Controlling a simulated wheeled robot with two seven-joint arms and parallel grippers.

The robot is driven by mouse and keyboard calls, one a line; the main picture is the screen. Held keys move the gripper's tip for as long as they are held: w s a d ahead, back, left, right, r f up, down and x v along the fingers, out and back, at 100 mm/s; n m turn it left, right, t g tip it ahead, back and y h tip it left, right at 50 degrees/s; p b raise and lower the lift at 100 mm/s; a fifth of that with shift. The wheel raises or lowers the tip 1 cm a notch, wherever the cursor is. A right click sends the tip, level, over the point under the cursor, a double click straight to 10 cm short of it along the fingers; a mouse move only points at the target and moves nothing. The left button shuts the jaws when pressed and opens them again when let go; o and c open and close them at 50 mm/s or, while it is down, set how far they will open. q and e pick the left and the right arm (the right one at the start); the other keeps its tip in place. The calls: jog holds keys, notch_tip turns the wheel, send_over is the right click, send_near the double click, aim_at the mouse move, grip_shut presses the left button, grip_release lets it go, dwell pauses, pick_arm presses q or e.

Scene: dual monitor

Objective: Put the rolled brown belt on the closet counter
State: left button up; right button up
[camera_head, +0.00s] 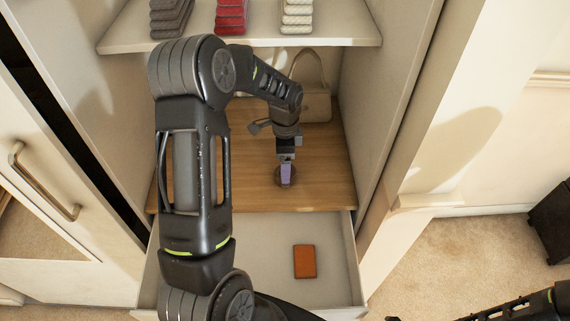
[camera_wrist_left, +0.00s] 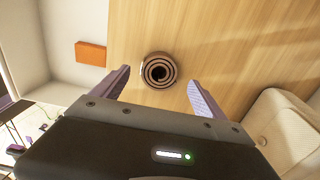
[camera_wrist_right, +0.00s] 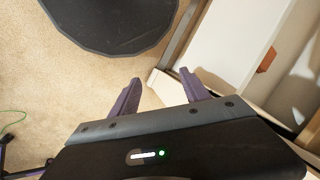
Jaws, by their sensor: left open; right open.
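The rolled brown belt (camera_wrist_left: 159,71) stands on the wooden closet counter (camera_wrist_left: 220,40) as a spiral coil with a dark centre. In the head view the belt (camera_head: 279,178) shows partly behind my left gripper (camera_head: 287,176), near the counter's front edge. My left gripper is open and empty; in the left wrist view its fingers (camera_wrist_left: 158,92) lie to either side of the belt, with the belt just beyond the tips. The counter (camera_head: 325,185) spans the closet in the head view. My right gripper (camera_wrist_right: 160,88) is open and empty, over the carpet outside the closet.
An open white drawer (camera_head: 345,270) below the counter holds an orange-brown wallet-like item (camera_head: 305,261). A beige handbag (camera_head: 316,106) stands at the counter's back. A shelf (camera_head: 345,28) with folded stacks hangs above. Closet walls flank both sides.

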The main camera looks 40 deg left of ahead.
pick_arm(q)
notch_tip(320, 180, up, 7)
jog(key=shift+r, duration=0.2)
jog(key=shift+f, duration=0.1)
dwell(0.7)
